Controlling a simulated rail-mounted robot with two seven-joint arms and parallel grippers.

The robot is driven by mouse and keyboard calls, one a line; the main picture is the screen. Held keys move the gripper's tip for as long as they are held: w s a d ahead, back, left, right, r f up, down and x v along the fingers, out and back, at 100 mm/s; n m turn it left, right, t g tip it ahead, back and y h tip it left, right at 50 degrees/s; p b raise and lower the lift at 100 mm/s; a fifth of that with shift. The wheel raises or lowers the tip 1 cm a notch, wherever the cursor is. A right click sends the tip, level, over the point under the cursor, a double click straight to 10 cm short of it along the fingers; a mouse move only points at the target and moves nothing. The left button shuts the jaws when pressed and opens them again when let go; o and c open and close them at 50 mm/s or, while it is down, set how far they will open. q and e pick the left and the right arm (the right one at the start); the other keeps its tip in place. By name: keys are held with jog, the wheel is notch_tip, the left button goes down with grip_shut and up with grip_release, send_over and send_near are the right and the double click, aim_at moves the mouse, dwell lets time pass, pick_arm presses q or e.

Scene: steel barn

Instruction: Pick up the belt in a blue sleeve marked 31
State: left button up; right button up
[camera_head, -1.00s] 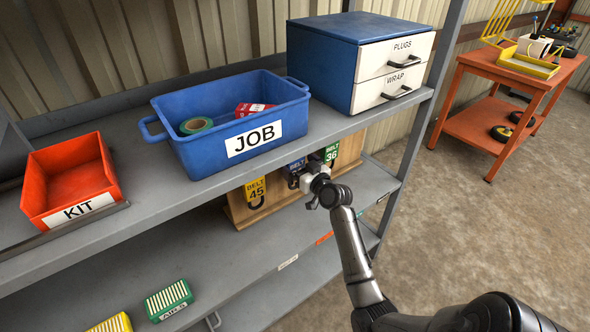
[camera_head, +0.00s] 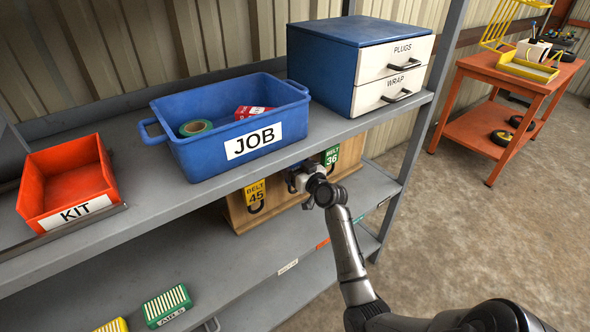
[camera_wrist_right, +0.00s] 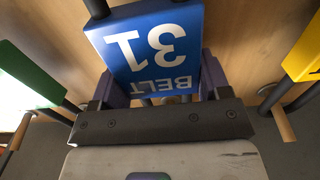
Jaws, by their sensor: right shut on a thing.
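The blue belt sleeve marked 31 (camera_wrist_right: 150,48) fills the middle of the right wrist view, its print upside down there. My right gripper (camera_wrist_right: 152,90) is shut on it, one finger on each side of the sleeve. In the head view my right gripper (camera_head: 300,180) is at the wooden belt rack (camera_head: 238,212) under the upper shelf and hides most of the blue sleeve. A dark peg shows at the sleeve's far edge in the wrist view; whether the sleeve still hangs on it I cannot tell. My left gripper is not in view.
A yellow sleeve marked 45 (camera_head: 255,194) hangs left of my gripper, a green sleeve marked 36 (camera_head: 331,156) right. Above are the blue JOB bin (camera_head: 230,130), the orange KIT bin (camera_head: 66,185) and a drawer cabinet (camera_head: 360,60). The upper shelf edge is close over my gripper.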

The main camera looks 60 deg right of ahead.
jog(key=shift+c, duration=0.9)
jog(key=shift+r, duration=0.15)
